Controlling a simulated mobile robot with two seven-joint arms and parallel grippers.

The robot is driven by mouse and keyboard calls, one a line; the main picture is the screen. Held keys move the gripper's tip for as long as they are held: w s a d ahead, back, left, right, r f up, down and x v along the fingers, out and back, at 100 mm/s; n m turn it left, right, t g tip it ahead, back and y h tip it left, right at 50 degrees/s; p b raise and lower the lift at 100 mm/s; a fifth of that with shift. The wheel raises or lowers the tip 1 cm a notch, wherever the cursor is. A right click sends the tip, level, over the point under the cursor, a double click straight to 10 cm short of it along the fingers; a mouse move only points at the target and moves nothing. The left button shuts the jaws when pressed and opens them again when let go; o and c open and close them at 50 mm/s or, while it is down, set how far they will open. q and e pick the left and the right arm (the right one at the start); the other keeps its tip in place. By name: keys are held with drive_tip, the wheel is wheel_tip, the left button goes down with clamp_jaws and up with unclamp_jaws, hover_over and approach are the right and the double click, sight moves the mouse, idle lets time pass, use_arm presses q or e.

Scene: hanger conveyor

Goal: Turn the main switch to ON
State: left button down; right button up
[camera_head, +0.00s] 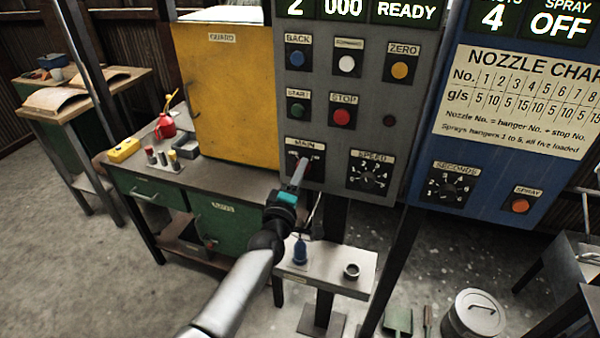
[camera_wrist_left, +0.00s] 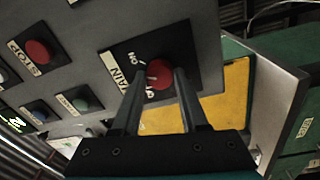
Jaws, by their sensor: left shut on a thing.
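The main switch (camera_head: 306,158) is on the grey control panel, under a MAIN label and below the START button. In the left wrist view the switch is a round red knob (camera_wrist_left: 159,73) on a black plate. An ON mark shows beside it, and another mark is partly hidden by a finger. My left gripper (camera_head: 298,176) reaches up to the panel from below. In the left wrist view its two fingers (camera_wrist_left: 160,80) stand on either side of the knob and are shut on it. I cannot tell clearly which mark the knob points to. My right gripper is not in view.
The SPEED dial (camera_head: 368,174) is right of the switch, and the red STOP button (camera_head: 342,117) above. A small shelf (camera_head: 325,276) with a blue object (camera_head: 300,252) lies below. A yellow guard (camera_head: 225,95) and green workbench (camera_head: 225,228) stand left, a blue panel (camera_head: 480,190) right.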

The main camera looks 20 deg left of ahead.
use_arm(q)
drive_tip(key=shift+m+p, duration=0.35)
drive_tip(key=shift+m, duration=1.75)
drive_tip(key=shift+c, duration=2.2)
unclamp_jaws()
drive_tip(key=shift+s, duration=0.15)
drive_tip(key=s+p, duration=0.1)
drive_tip(key=s, duration=1.4)
drive_tip(key=shift+a+f, duration=0.3)
drive_tip(key=shift+f, duration=0.15)
